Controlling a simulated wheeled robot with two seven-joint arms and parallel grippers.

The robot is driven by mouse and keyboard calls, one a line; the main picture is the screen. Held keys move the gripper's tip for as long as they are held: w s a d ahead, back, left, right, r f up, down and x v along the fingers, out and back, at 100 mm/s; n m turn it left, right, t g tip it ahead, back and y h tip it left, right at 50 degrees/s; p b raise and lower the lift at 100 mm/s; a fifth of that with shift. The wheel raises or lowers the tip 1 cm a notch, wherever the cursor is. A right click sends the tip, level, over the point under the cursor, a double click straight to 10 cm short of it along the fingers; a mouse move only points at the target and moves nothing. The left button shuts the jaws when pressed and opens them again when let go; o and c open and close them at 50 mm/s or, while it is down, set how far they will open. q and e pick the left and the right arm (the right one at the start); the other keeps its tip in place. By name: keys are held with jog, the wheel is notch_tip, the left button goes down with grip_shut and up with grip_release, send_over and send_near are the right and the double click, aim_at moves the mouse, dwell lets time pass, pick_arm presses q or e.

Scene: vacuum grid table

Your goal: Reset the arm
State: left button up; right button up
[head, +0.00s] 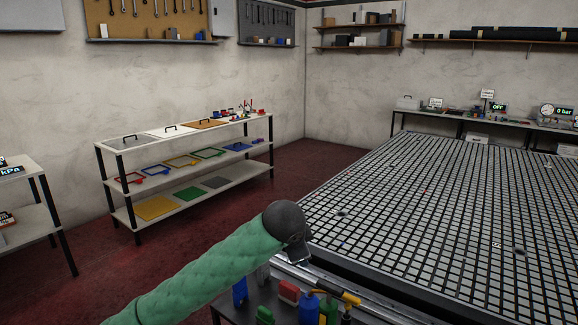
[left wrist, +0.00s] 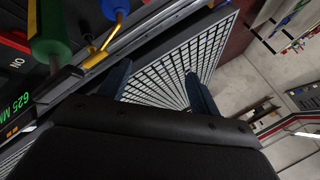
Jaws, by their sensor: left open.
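My left arm, in a green sleeve, comes in from the lower left in the head view. My right gripper does not show in either view.
Below my left gripper is a small dark side table with a red block (head: 289,291), blue and green items and a yellow-handled tool (head: 340,296). A shelf rack (head: 190,165) stands at the left wall. The grid's middle is mostly clear.

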pick_arm(q)
jog(key=s+a+f+n, duration=1)
jog(key=s+a+f, duration=0.45)
jog(key=s, duration=0.35)
jog(key=s+a+f+n+g, duration=0.1)
jog(key=s+f+g, duration=0.1)
jog(key=s+f, duration=0.8)
jog(key=s+a+f+n+g, duration=0.1)
jog(key=s+f+g, duration=0.2)
jog(key=s+f, duration=0.8)
jog(key=s, duration=0.5)
jog(key=shift+a+n+y, duration=0.2)
jog(key=shift+n+y, duration=0.1)
